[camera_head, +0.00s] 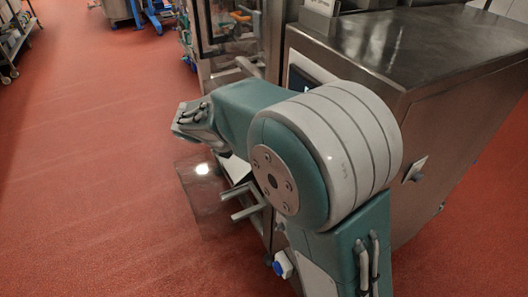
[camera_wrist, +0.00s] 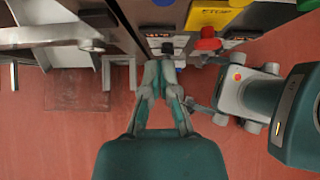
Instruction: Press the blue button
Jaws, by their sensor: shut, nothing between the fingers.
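A blue round part (camera_wrist: 164,2), likely the blue button, shows at the top edge of the wrist view, mostly cut off. My gripper (camera_wrist: 166,62) points up toward the machine's control panel in that view. Its two fingers are together with nothing between them. Their tips lie below the blue part in the picture, apart from it. In the head view my arm covers the front of the machine, and I cannot make out the fingertips or the button there.
A red button (camera_wrist: 208,41) and a yellow stop plate (camera_wrist: 208,18) sit right of the fingertips. A steel cabinet (camera_head: 430,45) stands at the right. A clear panel (camera_head: 203,188) and metal brackets stick out at its front. Red floor is free at the left.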

